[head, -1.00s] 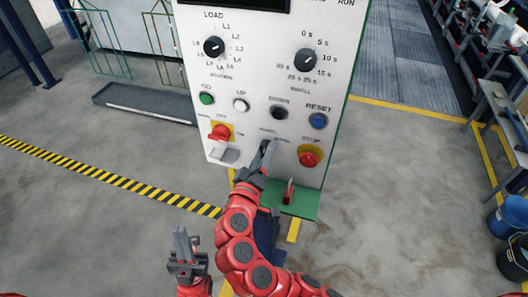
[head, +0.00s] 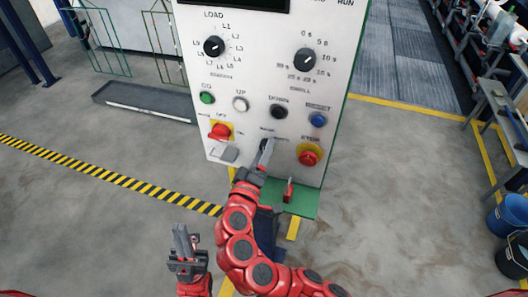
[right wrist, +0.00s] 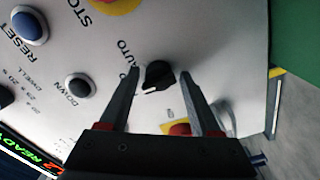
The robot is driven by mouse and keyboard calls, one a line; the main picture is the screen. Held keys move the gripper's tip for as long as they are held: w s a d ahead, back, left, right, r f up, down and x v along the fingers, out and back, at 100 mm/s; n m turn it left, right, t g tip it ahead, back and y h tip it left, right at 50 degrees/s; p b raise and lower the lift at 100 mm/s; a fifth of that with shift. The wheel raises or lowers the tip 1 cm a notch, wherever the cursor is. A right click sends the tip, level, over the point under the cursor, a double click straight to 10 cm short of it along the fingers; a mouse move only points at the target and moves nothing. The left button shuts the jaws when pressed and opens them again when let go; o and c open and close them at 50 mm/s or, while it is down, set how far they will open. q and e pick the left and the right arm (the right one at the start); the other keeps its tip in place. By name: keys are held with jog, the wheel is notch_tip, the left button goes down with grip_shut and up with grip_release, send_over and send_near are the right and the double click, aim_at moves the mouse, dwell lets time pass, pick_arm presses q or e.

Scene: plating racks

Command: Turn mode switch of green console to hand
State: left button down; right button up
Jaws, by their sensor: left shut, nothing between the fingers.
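The green console (head: 258,78) has a white front panel with green sides and a green ledge at its foot. Its mode switch is a black knob (right wrist: 157,75) low on the panel, with an AUTO label beside it in the right wrist view. My right gripper (head: 266,153) is at the switch and mostly hides it in the head view. In the right wrist view the right gripper (right wrist: 160,72) is open, one finger on each side of the knob, with gaps visible. My left gripper (head: 181,240) is shut and empty, away from the panel at lower left.
Nearby are a red emergency STOP button (head: 309,155), a red rotary switch (head: 220,132), a blue RESET button (head: 318,120) and a black DOWN button (head: 278,112). A red-handled part (head: 288,188) stands at the ledge.

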jog(key=shift+o, duration=0.2)
jog(key=b+v, duration=0.2)
jog(key=v, duration=1.5)
jog(key=shift+s, duration=0.2)
